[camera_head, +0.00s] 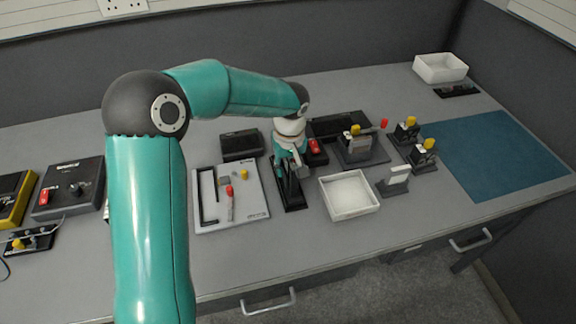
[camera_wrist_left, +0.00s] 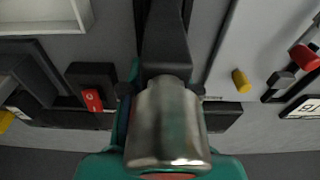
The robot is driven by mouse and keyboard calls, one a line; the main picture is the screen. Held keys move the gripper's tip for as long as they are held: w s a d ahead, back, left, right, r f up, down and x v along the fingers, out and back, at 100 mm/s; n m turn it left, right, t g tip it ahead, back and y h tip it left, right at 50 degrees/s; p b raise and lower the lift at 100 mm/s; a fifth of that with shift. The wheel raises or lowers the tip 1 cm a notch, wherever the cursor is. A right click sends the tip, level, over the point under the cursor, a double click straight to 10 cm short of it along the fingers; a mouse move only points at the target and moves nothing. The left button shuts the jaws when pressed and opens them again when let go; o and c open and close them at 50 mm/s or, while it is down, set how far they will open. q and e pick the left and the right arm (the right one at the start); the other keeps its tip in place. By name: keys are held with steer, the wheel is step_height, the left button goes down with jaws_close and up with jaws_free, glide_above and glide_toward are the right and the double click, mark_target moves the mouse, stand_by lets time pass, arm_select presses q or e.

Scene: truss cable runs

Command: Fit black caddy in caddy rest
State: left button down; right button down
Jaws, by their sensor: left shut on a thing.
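My left gripper (camera_head: 291,168) points down over the middle of the bench. It is shut on a dark piece that I take to be the black caddy (camera_head: 291,192), a narrow black shape reaching down to the bench top. In the left wrist view the black caddy (camera_wrist_left: 165,40) runs up from the middle of the picture. The gripper covers its upper part, and I cannot tell whether its foot touches anything. I cannot pick out the caddy rest with certainty. My right gripper is not in view.
A pale board (camera_head: 255,205) with small tools lies left of the gripper. A white tray (camera_head: 349,195) stands close on its right. A black box (camera_head: 240,144) and a red-marked block (camera_head: 316,152) are behind. A blue mat (camera_head: 500,155) at right is clear.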

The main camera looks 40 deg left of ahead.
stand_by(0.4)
arm_select(q)
steer(key=shift+f+b, duration=0.2)
steer(key=shift+b, duration=0.2)
steer(key=c, duration=0.8)
jaws_free()
steer(key=shift+o, duration=0.4)
steer(key=shift+o, duration=1.4)
steer(key=shift+r+p, duration=2.5)
steer(key=shift+r, duration=1.25)
